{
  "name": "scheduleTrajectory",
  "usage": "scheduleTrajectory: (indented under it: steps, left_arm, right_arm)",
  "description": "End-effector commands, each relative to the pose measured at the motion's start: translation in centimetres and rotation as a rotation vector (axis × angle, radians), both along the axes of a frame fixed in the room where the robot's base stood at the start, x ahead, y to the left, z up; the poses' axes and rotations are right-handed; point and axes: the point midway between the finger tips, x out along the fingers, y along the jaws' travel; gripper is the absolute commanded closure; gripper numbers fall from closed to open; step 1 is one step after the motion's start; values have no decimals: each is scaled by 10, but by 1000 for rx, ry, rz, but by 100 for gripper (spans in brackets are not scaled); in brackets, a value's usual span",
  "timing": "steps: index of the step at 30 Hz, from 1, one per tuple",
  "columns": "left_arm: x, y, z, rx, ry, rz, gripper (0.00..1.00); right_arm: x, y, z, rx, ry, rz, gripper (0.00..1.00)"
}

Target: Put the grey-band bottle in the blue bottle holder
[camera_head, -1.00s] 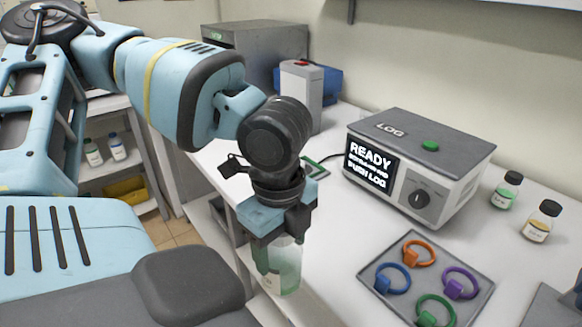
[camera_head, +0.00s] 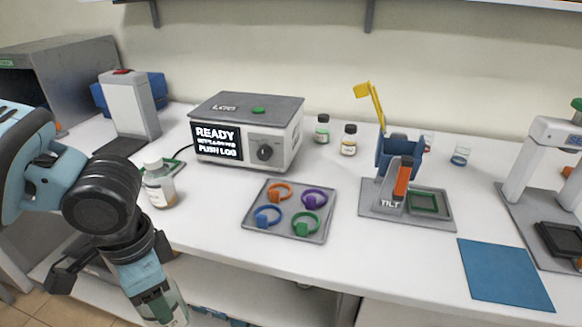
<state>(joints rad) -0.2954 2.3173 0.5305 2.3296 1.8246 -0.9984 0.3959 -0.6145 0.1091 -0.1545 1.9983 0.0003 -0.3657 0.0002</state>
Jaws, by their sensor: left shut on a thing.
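My left gripper (camera_head: 150,290) is at the lower left, in front of the table's front edge, shut on a clear, greenish bottle (camera_head: 176,308). The held bottle is partly hidden by the fingers, and I cannot make out its band. A white-capped bottle (camera_head: 159,188) stands upright on the table above the gripper; its band colour is unclear. A blue cradle (camera_head: 386,155), possibly the blue bottle holder, is on the grey TILT stand (camera_head: 372,212) right of centre. My right gripper is out of view.
The LOG box (camera_head: 285,140) stands at the back, with two small dark-capped bottles (camera_head: 322,128) (camera_head: 348,140) beside it. A grey tray (camera_head: 253,231) holds several coloured rings. A blue mat (camera_head: 505,275) lies front right. The table between tray and TILT stand is clear.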

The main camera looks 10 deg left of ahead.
Motion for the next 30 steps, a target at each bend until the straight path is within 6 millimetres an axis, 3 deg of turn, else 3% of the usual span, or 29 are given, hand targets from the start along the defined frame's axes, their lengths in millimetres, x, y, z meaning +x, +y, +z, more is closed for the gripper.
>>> scheduleTrajectory:
  steps: [9,11,15,24,30]
  left_arm:
    - [23,16,-18,-3,-3,504,75]
    - [28,25,-19,-5,-3,613,75]
    - [38,68,-14,-13,-6,904,75]
    - [19,143,-7,-17,-2,1199,75]
    - [-4,171,-18,-19,0,1309,75]
  right_arm:
    - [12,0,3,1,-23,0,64]
    - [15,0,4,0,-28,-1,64]
    - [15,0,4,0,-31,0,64]
    - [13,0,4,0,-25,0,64]
    - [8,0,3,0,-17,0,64]
